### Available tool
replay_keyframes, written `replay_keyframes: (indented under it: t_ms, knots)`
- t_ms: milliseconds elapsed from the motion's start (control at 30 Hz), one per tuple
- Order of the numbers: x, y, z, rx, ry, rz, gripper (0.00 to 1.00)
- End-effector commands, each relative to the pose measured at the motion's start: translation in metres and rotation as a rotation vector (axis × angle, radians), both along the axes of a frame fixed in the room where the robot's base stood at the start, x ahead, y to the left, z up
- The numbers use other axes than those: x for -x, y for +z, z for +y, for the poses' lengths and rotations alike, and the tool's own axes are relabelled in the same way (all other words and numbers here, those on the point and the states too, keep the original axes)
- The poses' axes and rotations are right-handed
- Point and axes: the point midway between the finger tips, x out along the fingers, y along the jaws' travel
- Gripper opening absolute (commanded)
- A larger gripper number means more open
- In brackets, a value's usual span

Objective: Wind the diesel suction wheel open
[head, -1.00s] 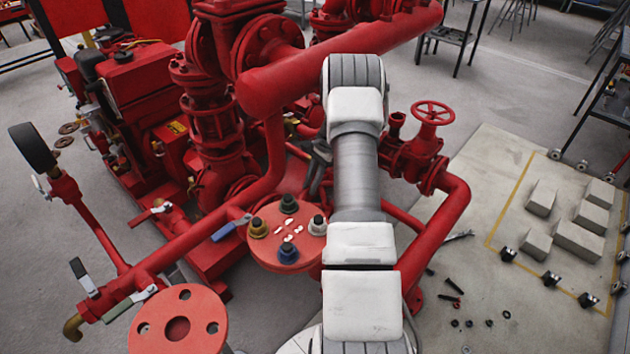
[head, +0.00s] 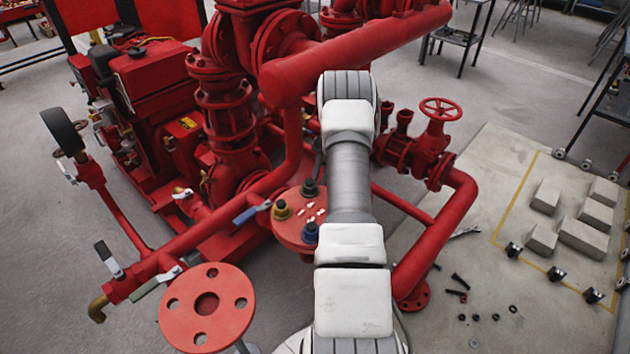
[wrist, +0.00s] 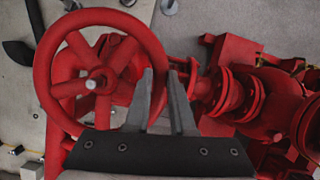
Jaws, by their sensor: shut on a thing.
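A red spoked handwheel (wrist: 42,78) fills the left of the wrist view, with a pale hub nut at its centre. My gripper (wrist: 160,78) is at the right side of this wheel, its two grey fingers on either side of the rim and shut on it. In the head view my white and grey arm hides the gripper and whatever it holds. Another view of a red handwheel (head: 441,109) is at the right of my arm, on an upright valve; I cannot tell whether it is the same wheel.
Red pipes (head: 350,50) run close beside and behind my arm. A round red flange (head: 207,304) and a plate with coloured caps (head: 297,228) stand left of it. Grey blocks (head: 582,238) and loose bolts lie on the pale floor slab at right.

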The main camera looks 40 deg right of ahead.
Motion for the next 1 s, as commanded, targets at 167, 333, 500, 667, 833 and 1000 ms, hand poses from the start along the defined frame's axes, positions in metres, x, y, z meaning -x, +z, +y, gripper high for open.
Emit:
replay_keyframes:
  t_ms: [167,333,500,667,833,1000]
  knots:
    - [-0.0026,0.0006,0.0052,-0.014,0.004,-0.002,0.0]
    - [-0.0025,0.0005,0.0053,-0.015,0.004,-0.002,0.0]
    - [-0.0024,0.0003,0.0052,-0.014,0.004,-0.001,0.37]
    - [-0.0012,0.0001,0.0031,-0.009,0.004,0.0,0.51]
    - [-0.0004,0.0,0.0016,-0.006,0.002,0.0,0.51]
    - [-0.0024,0.0005,0.0052,-0.004,-0.009,-0.001,0.51]
